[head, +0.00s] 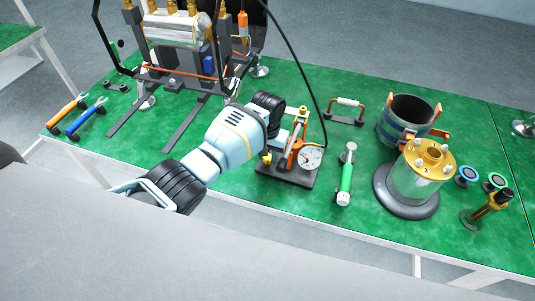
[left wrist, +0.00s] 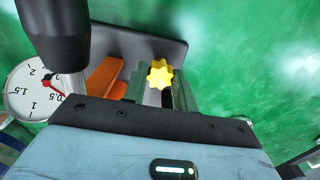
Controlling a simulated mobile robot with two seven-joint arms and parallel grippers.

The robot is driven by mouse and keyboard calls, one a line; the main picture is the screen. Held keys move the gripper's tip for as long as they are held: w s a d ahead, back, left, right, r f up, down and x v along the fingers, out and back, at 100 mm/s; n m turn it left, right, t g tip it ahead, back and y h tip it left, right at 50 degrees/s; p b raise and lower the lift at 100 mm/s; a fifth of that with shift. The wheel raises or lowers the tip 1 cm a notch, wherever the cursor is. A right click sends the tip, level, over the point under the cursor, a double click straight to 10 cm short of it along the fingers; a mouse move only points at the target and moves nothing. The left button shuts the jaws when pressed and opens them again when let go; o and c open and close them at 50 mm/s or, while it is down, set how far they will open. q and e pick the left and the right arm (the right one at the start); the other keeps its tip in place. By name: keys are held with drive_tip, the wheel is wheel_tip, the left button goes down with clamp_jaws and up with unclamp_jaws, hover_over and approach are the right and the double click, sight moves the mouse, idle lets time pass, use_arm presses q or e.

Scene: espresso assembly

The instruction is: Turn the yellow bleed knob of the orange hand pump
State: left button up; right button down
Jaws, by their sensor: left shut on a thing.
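The orange hand pump (head: 293,153) stands on a dark base plate near the middle of the green table, with a round white gauge (head: 310,157) on its right. Its yellow bleed knob (head: 266,158) shows low beside the pump, partly hidden by my left arm. In the left wrist view the star-shaped yellow knob (left wrist: 160,72) sits between the fingers of my left gripper (left wrist: 159,88), which is shut on it. The gauge (left wrist: 33,90) is at the left there. In the head view the fingertips are hidden behind my wrist. My right gripper is not in view.
A black hose (head: 300,65) arcs down close to the pump. A green-handled tool (head: 346,175) lies to the right, before a glass cylinder with a gold lid (head: 419,172). The espresso machine frame (head: 177,75) stands left. Two wrenches (head: 76,115) lie far left.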

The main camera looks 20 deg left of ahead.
sight(268, 157)
use_arm(q)
drive_tip(key=shift+n, duration=1.4)
drive_tip(key=o, duration=1)
drive_tip(key=shift+r, duration=3.95)
drive_tip(key=shift+f, duration=0.1)
